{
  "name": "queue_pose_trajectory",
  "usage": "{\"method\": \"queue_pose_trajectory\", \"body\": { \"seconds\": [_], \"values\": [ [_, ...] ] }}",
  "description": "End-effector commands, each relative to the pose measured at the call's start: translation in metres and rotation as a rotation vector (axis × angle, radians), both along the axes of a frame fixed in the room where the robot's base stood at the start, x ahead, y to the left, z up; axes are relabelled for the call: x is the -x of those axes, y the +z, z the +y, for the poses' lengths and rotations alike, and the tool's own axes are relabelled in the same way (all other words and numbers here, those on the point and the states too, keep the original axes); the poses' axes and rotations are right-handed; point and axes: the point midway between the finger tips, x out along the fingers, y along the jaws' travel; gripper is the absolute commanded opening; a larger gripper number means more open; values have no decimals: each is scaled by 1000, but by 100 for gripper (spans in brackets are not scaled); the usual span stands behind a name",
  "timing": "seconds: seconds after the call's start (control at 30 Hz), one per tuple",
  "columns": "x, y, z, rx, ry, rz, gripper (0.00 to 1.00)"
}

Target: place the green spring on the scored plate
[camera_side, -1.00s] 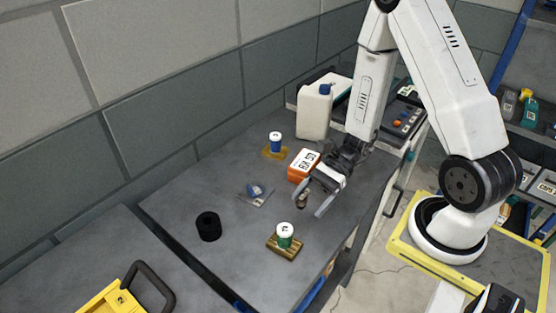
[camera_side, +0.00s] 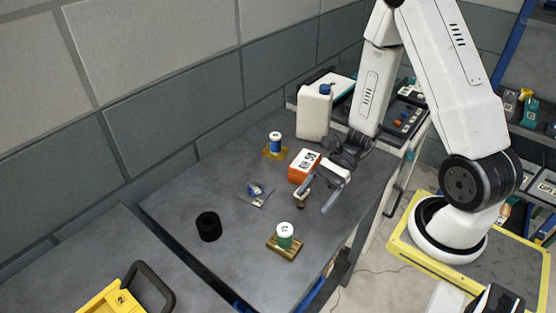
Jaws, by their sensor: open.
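A green cylinder with a white labelled top (camera_side: 285,232), which looks like the green spring, stands upright on a brownish-gold plate (camera_side: 291,252) at the front middle of the bench. The plate shows stripe-like lines, but I cannot tell surely whether they are scoring. A grey plate (camera_side: 263,201) with a small blue and white piece (camera_side: 254,190) on it lies further back to the left. My gripper (camera_side: 315,200) is open and empty, in the air behind and to the right of the green cylinder, apart from it. A small brown piece (camera_side: 301,202) shows close by its left finger.
A blue cylinder with a white top (camera_side: 276,145) stands on a yellow plate (camera_side: 265,153) at the back. An orange box (camera_side: 300,173) and a white jug (camera_side: 313,112) stand behind my gripper. A black ring-like cylinder (camera_side: 208,227) stands at left. The bench's front left is clear.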

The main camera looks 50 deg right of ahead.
Motion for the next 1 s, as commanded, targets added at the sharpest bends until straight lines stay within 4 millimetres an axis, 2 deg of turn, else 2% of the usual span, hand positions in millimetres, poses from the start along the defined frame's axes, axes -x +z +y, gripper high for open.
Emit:
{"method": "queue_pose_trajectory", "body": {
  "seconds": [0.27, 0.5, 0.73, 1.0],
  "values": [
    [21, 4, 3, 215, 294, -104, 85],
    [32, 11, -12, 535, 690, -325, 85],
    [13, 31, -28, 840, 1036, -626, 85],
    [-19, 63, -27, 1080, 1292, -954, 85]
  ]
}}
